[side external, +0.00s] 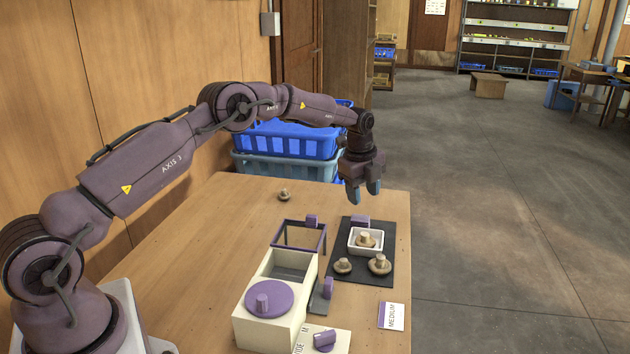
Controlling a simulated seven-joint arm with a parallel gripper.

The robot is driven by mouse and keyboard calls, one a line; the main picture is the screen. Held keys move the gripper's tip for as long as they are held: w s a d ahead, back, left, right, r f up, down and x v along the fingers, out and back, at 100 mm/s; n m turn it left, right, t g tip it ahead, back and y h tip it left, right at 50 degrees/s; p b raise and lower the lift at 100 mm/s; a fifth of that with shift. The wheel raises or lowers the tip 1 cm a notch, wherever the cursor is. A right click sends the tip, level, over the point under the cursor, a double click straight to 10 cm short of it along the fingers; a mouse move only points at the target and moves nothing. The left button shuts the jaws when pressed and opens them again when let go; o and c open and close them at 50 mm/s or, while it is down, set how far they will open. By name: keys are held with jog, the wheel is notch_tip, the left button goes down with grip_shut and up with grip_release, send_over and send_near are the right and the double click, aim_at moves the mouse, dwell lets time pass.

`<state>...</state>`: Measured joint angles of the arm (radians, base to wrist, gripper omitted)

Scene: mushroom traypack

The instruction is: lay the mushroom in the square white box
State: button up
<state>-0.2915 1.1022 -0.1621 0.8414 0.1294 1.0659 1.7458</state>
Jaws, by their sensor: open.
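The small square white box (352,245) stands on a black mat (362,279) on the table. A mushroom (367,239) with a brown cap and pale stem lies inside it, stem up. Two more mushrooms lie on the mat in front of the box, one at the left (342,265) and one at the right (380,263). Another small mushroom (284,195) lies alone at the back of the table. My gripper (363,190) is open and empty, pointing down above and behind the white box, apart from it.
A cream box (296,314) with a round purple lid (269,299) stands left of the mat, with a purple frame (276,237) behind it. A purple block (360,220) sits behind the white box. A MEDIUM card (391,316) lies in front. Blue crates (300,141) stand beyond the table.

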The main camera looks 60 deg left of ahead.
jog(key=s+d+r+n+t, duration=0.1)
jog(key=s+d+r+n, duration=0.3)
jog(key=s+r, duration=0.45)
jog(key=s+d+r+n+t, duration=0.1)
jog(key=s+d+r+n, duration=0.35)
jog(key=r, duration=0.75)
jog(key=s+d+n+t, duration=0.2)
jog(key=s+n, duration=0.7)
jog(key=s, duration=1.6)
jog(key=shift+s+d+f, duration=0.15)
jog(key=shift+d+f, duration=0.15)
jog(key=shift+d, duration=0.8)
